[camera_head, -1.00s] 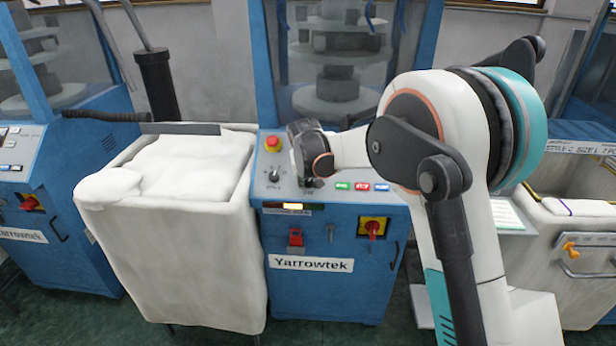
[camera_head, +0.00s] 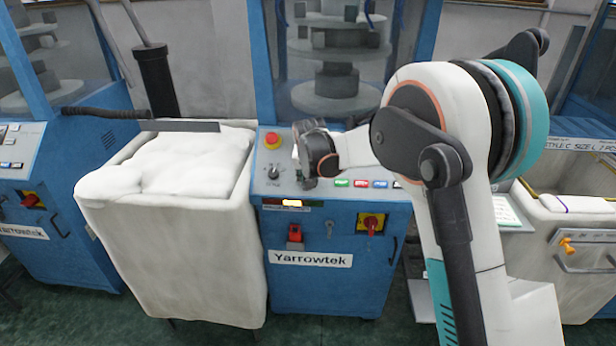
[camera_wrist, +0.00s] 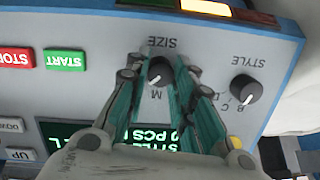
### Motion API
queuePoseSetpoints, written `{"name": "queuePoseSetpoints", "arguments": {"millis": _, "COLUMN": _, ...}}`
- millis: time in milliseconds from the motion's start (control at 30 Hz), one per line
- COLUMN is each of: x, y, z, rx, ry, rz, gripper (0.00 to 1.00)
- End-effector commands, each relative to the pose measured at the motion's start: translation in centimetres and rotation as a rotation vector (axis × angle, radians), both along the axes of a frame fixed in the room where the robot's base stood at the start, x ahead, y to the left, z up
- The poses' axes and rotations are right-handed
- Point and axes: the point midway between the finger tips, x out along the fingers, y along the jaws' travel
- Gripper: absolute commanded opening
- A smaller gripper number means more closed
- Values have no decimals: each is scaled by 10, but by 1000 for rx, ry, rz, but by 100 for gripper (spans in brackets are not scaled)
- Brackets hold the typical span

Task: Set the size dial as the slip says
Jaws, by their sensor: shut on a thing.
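The SIZE dial (camera_wrist: 160,71), a dark knob with a white pointer line, sits on the machine's grey panel. In the wrist view, which is upside down, its pointer faces the M mark; the fingers cover other marks around it. My gripper (camera_wrist: 158,78) has its teal fingers shut on the knob, one on each side. In the head view my gripper (camera_head: 308,178) is at the panel and hides the SIZE dial. The slip (camera_head: 580,146) hangs at the far right machine; its small print seems to read style C, size L.
The STYLE dial (camera_wrist: 246,90) is close beside the SIZE dial. A green START button (camera_wrist: 65,60), a red STOP button (camera_wrist: 16,57) and a lit display (camera_wrist: 160,138) share the panel. A red emergency button (camera_head: 272,141) and a white cloth-filled bin (camera_head: 170,255) are left of my gripper.

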Motion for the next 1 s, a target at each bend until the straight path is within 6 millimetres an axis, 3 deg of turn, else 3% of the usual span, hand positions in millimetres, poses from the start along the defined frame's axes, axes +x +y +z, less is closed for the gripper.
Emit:
{"name": "queuePoseSetpoints", "arguments": {"millis": 133, "x": 0, "y": 0, "z": 0, "rx": 0, "ry": 1, "rz": 0, "gripper": 0}}
{"name": "queuePoseSetpoints", "arguments": {"millis": 167, "x": 0, "y": 0, "z": 0, "rx": 0, "ry": 1, "rz": 0, "gripper": 30}}
{"name": "queuePoseSetpoints", "arguments": {"millis": 233, "x": 0, "y": 0, "z": 0, "rx": 0, "ry": 1, "rz": 0, "gripper": 44}}
{"name": "queuePoseSetpoints", "arguments": {"millis": 667, "x": -3, "y": 0, "z": 5, "rx": 0, "ry": 0, "rz": 1, "gripper": 44}}
{"name": "queuePoseSetpoints", "arguments": {"millis": 1000, "x": -32, "y": -3, "z": 54, "rx": -2, "ry": 1, "rz": 1, "gripper": 44}}
